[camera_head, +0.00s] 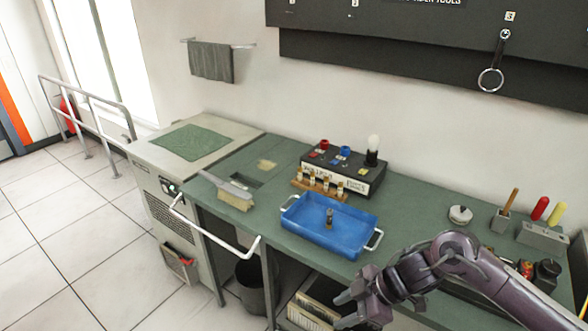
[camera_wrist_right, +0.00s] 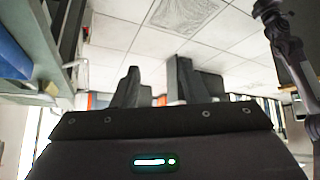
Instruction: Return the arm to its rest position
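My right arm (camera_head: 455,262) comes in from the lower right in the head view, bent in front of the green bench. My right gripper (camera_head: 342,308) is in front of the bench's front edge, below the blue tray. In the right wrist view its two dark fingers (camera_wrist_right: 157,88) stand apart with nothing between them, so it is open and empty. A jointed arm link (camera_wrist_right: 288,50) shows at the right of that view; I cannot tell a gripper on it. My left gripper is not in the head view.
The bench (camera_head: 425,210) holds a blue tray (camera_head: 308,235) with a small dark part in it, a brush (camera_head: 228,190), a control box (camera_head: 345,172) and a tool holder (camera_head: 542,236). A white rail (camera_head: 215,237) runs along the front left. Floor (camera_head: 85,240) is clear at left.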

